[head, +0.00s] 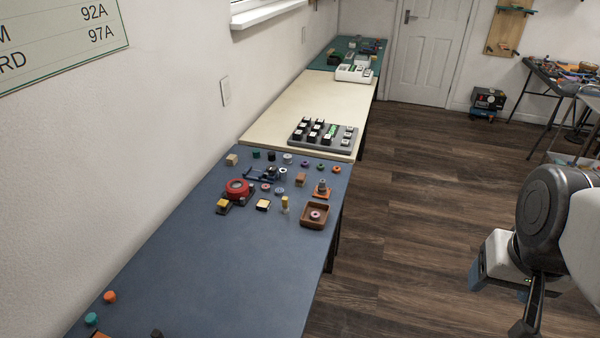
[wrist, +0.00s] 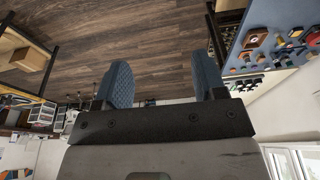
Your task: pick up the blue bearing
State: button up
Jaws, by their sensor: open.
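Several small ring-shaped parts lie on the blue-topped bench. One bluish-grey ring (head: 279,191) lies among them, right of the red tape roll; it looks like the blue bearing, but it is too small to be sure. My gripper (head: 498,286) is at the right of the head view, over the floor and well away from the bench. In the wrist view my gripper (wrist: 165,82) shows two blue-grey fingers apart with nothing between them. The bearing cannot be made out in the wrist view.
The red tape roll (head: 237,188), a brown tray (head: 314,216) holding a ring, and small blocks crowd around it. A grey rack of dark-capped parts (head: 324,138) stands on the cream bench beyond. The near part of the blue bench (head: 230,270) is mostly clear.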

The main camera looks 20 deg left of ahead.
jog(key=w+a+r+m+g, duration=0.1)
jog(key=w+a+m, duration=0.45)
jog(key=w, duration=0.75)
jog(key=w+a+m, duration=0.2)
jog(key=w+a, duration=0.6)
jog(key=w, duration=0.5)
jog(key=m+g, duration=0.2)
jog(key=m, duration=1.1)
send_over(280, 191)
notch_tip(280, 191, down, 29)
jog(key=shift+f, duration=0.1)
jog(key=shift+a+f, duration=0.2)
jog(key=shift+f, duration=0.1)
jog(key=shift+w+f, duration=0.1)
jog(key=shift+f, duration=1.1)
jog(key=shift+f, duration=0.1)
